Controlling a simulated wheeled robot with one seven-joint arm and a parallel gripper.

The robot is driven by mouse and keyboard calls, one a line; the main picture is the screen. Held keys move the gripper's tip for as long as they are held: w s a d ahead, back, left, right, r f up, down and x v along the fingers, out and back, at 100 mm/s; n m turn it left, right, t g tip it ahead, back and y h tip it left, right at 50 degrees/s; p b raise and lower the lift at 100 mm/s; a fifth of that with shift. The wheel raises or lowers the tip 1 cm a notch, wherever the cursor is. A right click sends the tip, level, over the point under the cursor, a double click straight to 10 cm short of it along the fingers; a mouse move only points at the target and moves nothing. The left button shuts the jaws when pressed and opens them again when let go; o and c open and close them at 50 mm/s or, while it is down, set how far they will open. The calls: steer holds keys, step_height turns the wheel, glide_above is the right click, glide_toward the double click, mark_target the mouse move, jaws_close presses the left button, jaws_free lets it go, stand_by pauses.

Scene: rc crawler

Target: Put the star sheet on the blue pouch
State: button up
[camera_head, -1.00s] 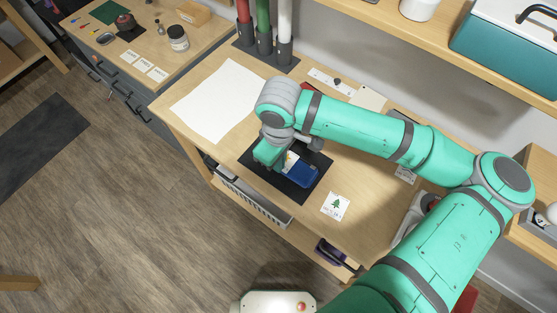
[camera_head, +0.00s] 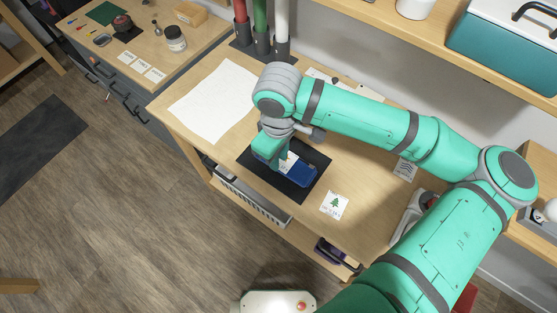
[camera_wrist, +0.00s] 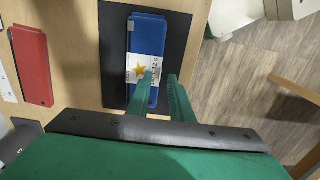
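The blue pouch (camera_head: 301,174) lies on a dark mat (camera_head: 292,192) on the workbench; it also shows in the wrist view (camera_wrist: 149,38). The star sheet (camera_wrist: 139,71), white with a yellow star, lies across the middle of the pouch. In the head view the sheet (camera_head: 289,160) is partly covered by my gripper (camera_head: 277,165). In the wrist view my gripper (camera_wrist: 161,76) has its two green fingers apart. One fingertip overlaps the sheet's right part, and the other is beyond the pouch's right edge. I see nothing clamped between them.
A red pouch (camera_wrist: 33,65) lies beside the mat in the wrist view. A tree sheet (camera_head: 334,205) and a wavy-line sheet (camera_head: 405,169) lie to the right. A large white paper (camera_head: 215,100) lies left. Upright coloured rolls (camera_head: 262,28) stand at the back.

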step_height(320, 180, up, 9)
stand_by(0.3)
stand_by(0.5)
